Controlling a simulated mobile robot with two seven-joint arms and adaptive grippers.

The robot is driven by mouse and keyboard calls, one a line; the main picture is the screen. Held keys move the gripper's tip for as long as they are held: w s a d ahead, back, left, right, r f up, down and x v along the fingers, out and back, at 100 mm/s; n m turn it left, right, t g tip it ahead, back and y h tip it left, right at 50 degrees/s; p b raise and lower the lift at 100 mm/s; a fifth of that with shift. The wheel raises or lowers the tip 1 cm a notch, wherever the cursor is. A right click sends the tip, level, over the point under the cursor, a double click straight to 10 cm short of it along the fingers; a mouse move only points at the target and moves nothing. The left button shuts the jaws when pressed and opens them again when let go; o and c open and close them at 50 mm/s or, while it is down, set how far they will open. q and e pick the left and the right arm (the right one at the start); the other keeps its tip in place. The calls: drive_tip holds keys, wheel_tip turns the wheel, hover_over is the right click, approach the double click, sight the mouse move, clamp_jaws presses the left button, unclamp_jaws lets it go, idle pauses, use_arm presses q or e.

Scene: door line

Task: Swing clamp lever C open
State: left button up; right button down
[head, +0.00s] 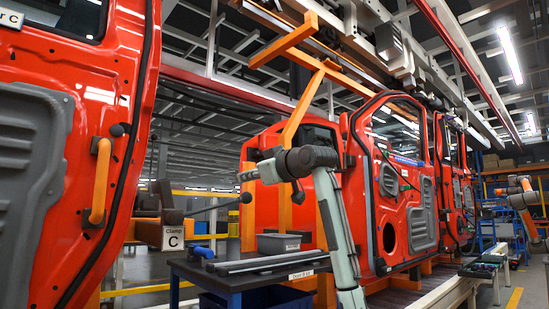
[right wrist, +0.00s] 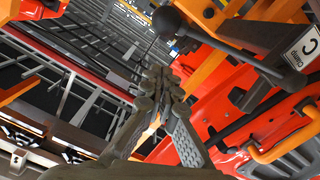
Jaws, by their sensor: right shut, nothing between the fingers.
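Clamp lever C is a dark rod (head: 215,207) with a black ball knob (head: 246,198), reaching right from its clamp beside the left red door. A white label reading "Clamp C" (head: 174,237) hangs below its base. In the right wrist view the knob (right wrist: 168,20) and rod (right wrist: 232,54) cross above the fingers, and the label (right wrist: 310,44) is at right. My right gripper (head: 268,170) is close to the knob, pointing left. Its fingertips (right wrist: 160,84) are shut and empty, apart from the knob in the picture. My left gripper is not in view.
A red door (head: 80,60) with an orange handle (head: 100,180) fills the left. A dark bench (head: 225,277) with a grey bin (head: 279,243) stands below my right arm. An orange post (head: 290,120) rises behind. More red doors (head: 405,190) stand at right.

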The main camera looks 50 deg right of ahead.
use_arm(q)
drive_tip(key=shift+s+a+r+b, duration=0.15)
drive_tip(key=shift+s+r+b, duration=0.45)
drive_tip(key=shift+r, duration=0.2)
use_arm(e)
drive_tip(key=v, duration=1)
drive_tip(key=shift+a+r, duration=0.25)
drive_tip(key=shift+r, duration=0.05)
